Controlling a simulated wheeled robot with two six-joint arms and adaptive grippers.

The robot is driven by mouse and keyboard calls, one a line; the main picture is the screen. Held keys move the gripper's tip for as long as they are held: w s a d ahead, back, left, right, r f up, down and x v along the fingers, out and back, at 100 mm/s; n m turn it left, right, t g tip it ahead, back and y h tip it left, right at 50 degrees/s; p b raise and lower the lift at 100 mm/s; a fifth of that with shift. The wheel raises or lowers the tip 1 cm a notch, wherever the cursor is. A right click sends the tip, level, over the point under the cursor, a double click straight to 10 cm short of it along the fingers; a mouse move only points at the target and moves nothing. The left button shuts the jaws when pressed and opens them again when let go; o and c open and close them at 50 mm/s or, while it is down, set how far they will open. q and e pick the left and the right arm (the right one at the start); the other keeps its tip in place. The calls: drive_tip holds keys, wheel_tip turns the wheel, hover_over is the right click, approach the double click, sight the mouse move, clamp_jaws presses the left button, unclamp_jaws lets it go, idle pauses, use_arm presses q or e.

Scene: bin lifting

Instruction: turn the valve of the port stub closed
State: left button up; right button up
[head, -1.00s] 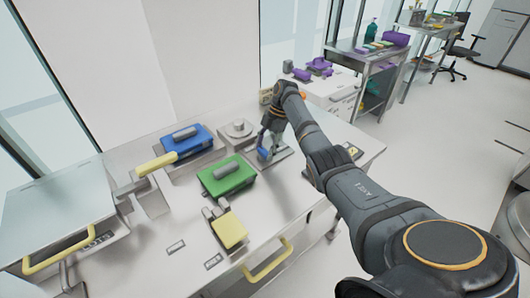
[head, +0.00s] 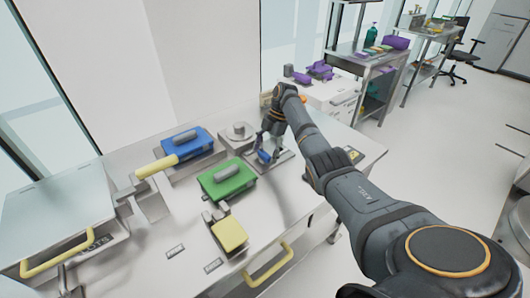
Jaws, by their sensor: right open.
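The port stub (head: 284,157) is a small metal fitting on a plate at the right part of the steel bench top. Its blue valve handle (head: 264,157) shows just below my right gripper (head: 268,150). My right gripper is open, pointing down around or right beside the blue handle; I cannot tell whether the fingers touch it. The gripper and wrist hide much of the stub. My left gripper is not in view.
A green-lidded box (head: 227,180), a blue-lidded box (head: 187,145) and a yellow block (head: 229,234) sit left of the stub. A round metal piece (head: 238,133) stands close behind. The bench (head: 290,215) is clear in front.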

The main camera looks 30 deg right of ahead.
drive_tip(key=v, duration=1.2)
drive_tip(key=shift+a, duration=0.1)
